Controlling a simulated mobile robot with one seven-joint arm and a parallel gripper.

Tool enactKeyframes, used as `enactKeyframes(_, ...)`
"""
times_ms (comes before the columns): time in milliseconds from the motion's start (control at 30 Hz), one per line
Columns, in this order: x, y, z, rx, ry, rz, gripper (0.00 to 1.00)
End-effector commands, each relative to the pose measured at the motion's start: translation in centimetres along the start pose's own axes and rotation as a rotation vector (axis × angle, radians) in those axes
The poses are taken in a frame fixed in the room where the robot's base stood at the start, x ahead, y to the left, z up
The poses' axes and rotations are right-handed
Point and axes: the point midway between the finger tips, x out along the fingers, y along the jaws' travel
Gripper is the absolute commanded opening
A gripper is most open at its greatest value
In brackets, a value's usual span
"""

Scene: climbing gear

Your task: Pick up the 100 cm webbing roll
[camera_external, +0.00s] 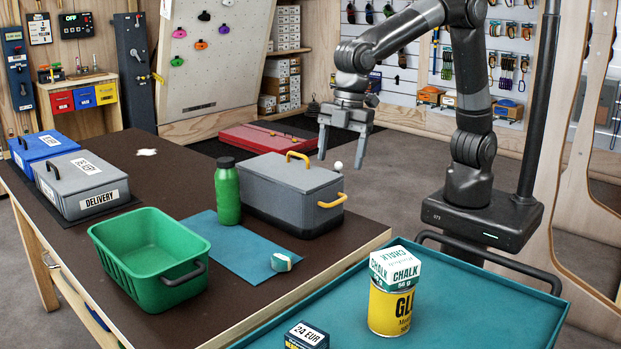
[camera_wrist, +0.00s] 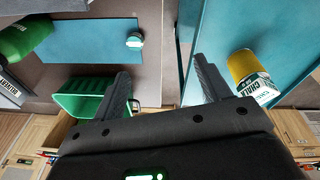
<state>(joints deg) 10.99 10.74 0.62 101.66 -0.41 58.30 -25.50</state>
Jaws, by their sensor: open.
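A small teal-and-white roll (camera_external: 282,262), the likely webbing roll, rests at the right edge of the blue mat on the dark table. Its label is too small to read. My gripper (camera_external: 342,158) is open and empty, fingers pointing down, above and behind the roll near the grey lidded box. In the wrist view, my gripper (camera_wrist: 163,72) has its two fingers spread wide with nothing between them.
The blue mat (camera_external: 232,246) also touches a green bottle (camera_external: 227,192). A green crate (camera_external: 125,238) stands left and the grey box (camera_external: 270,188) behind. A teal tray (camera_external: 480,315) at front right holds a yellow can (camera_external: 390,309) under a chalk box (camera_external: 396,266).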

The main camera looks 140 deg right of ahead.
Motion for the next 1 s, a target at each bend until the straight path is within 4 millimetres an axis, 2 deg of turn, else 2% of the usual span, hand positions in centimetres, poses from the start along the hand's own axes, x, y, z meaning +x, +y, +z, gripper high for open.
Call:
enactKeyframes(33, 1.6, 1.1, -0.9, -0.01, -0.02, -0.008, 0.7)
enactKeyframes(200, 6.4, 4.4, -3.5, -0.054, -0.068, -0.033, 0.7)
enactKeyframes(400, 12.0, 7.7, -5.2, -0.1, -0.115, -0.063, 0.7)
enactKeyframes(500, 14.0, 8.7, -5.7, -0.117, -0.129, -0.075, 0.7)
enactKeyframes(667, 15.6, 9.5, -5.9, -0.129, -0.139, -0.083, 0.7)
enactKeyframes(1000, 20.3, 9.2, -5.2, -0.13, -0.141, -0.085, 0.7)
